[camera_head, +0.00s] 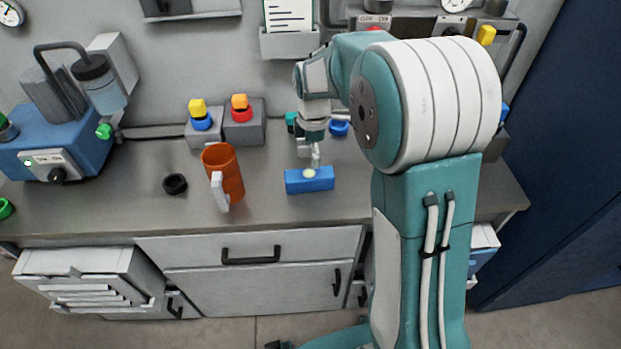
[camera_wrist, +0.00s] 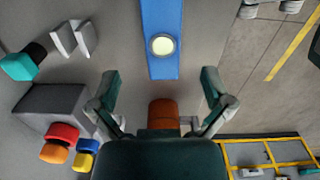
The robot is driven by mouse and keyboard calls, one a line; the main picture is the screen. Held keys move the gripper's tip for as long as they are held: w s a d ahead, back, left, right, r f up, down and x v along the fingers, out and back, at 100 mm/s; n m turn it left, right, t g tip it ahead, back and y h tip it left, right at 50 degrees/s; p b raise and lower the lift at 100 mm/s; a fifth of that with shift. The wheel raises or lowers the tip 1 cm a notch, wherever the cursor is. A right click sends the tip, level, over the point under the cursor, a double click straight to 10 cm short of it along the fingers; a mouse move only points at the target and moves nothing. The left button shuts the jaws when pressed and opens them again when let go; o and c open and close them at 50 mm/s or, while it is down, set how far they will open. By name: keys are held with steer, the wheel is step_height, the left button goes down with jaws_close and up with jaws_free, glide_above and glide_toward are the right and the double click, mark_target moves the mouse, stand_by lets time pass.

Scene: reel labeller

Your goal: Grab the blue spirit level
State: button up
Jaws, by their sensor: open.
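The blue spirit level (camera_head: 310,186) lies on the grey worktop near its front edge, with a round pale vial on it. In the wrist view the level (camera_wrist: 161,65) is a blue strip running from the top edge down to between the fingertips. My gripper (camera_head: 311,160) is above and just behind the level in the head view, pointing down. In the wrist view my gripper (camera_wrist: 160,82) is open and empty, its fingers on either side of the level's line. I cannot tell the exact height gap.
Grey blocks with coloured buttons (camera_head: 242,125) stand behind. A blue machine (camera_head: 62,142) is far left. Worktop between mug and level is clear.

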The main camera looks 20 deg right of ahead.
mark_target(309, 173)
steer(key=f, duration=0.2)
steer(key=a+f, duration=0.1)
steer(key=f, duration=0.2)
steer(key=shift+f, duration=0.15)
step_height(309, 173, down, 4)
steer(key=shift+f, duration=0.25)
steer(key=shift+c, duration=0.3)
steer(key=c, duration=1.3)
